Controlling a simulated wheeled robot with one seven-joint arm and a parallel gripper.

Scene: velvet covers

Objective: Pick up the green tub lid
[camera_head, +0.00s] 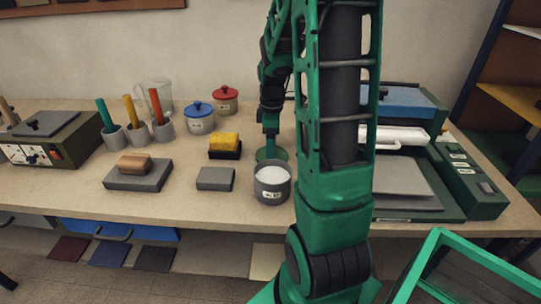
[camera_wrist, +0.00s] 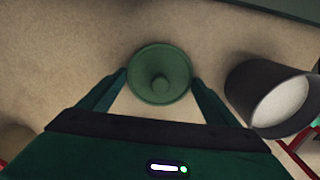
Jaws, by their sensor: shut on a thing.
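The green tub lid (camera_head: 264,154) is a round disc behind the open grey tub (camera_head: 272,193) in the head view. In the wrist view the lid (camera_wrist: 160,64) shows from above, with a small round knob in its middle. My gripper (camera_wrist: 160,80) is shut on the lid, one finger against each side of its rim. In the head view my gripper (camera_head: 271,146) points down at the lid. I cannot tell whether the lid touches the table. The grey tub, filled with something white, also shows right of the lid in the wrist view (camera_wrist: 244,88).
Tubs with blue (camera_head: 200,108) and red (camera_head: 225,93) lids stand behind. A green press-like machine (camera_head: 470,190) fills the table's right side.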

